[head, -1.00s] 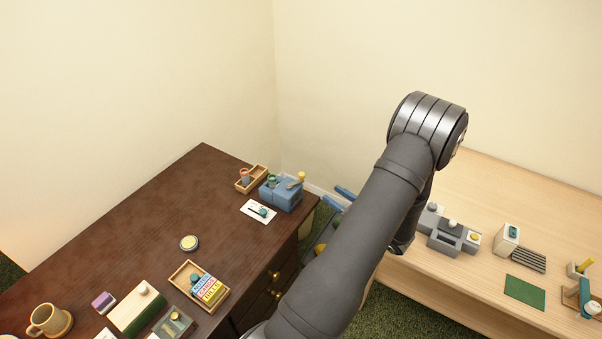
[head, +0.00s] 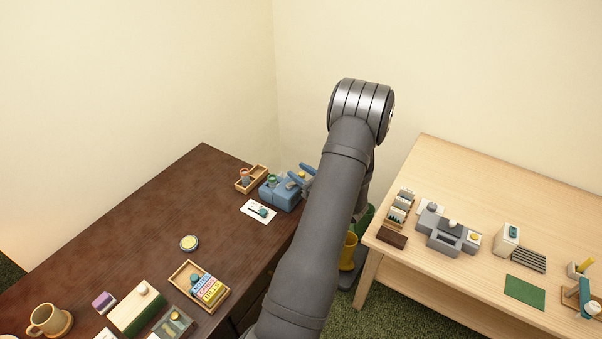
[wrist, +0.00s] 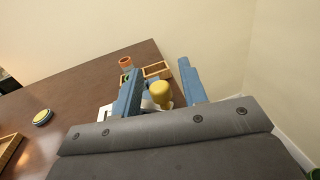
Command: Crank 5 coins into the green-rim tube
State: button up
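The blue coin device (head: 280,199) stands at the dark desk's far right corner. The green-rim tube (head: 271,180) is at its left side; its rim also shows in the wrist view (wrist: 125,78). The yellow crank knob (wrist: 160,94) shows between my blue fingers in the wrist view. My gripper (head: 302,176) is open at the device's right side; its midpoint in the wrist view (wrist: 162,88) is close to the knob, with gaps on both sides. The crank arm is mostly hidden by the fingers. I cannot see any coins inside the tube.
A white card (head: 252,216) lies in front. A round tin (head: 189,243) sits farther left on the desk. The pale table (head: 410,270) at right holds several other items.

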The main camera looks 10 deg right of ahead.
grip_shut()
jog(key=shift+d, duration=0.15)
dwell(1.0)
grip_release()
jog(key=v, duration=1.7)
jog(key=shift+s, duration=0.25)
